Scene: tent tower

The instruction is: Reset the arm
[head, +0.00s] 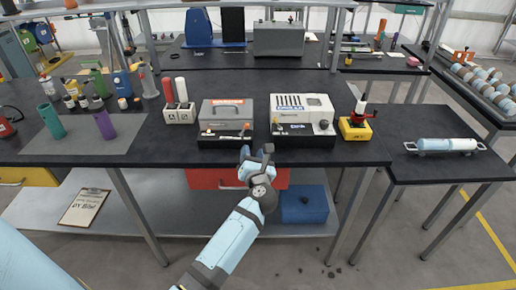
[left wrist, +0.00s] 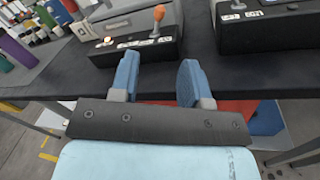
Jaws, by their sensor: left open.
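My left gripper (head: 256,160) is in front of the middle of the dark workbench (head: 180,145), close to its front edge. In the left wrist view its two blue fingers (left wrist: 157,80) stand apart with nothing between them. A grey device with an orange lever (head: 226,120) sits on the bench just beyond the gripper. The lever also shows in the left wrist view (left wrist: 158,14). My right gripper is in neither view.
A white-topped device (head: 302,110) and a yellow-based unit (head: 355,130) stand to the right on the bench. Bottles and cylinders, including a purple one (head: 103,125), stand at left. A red drawer (head: 205,179) and a blue box (head: 303,204) are below the bench top.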

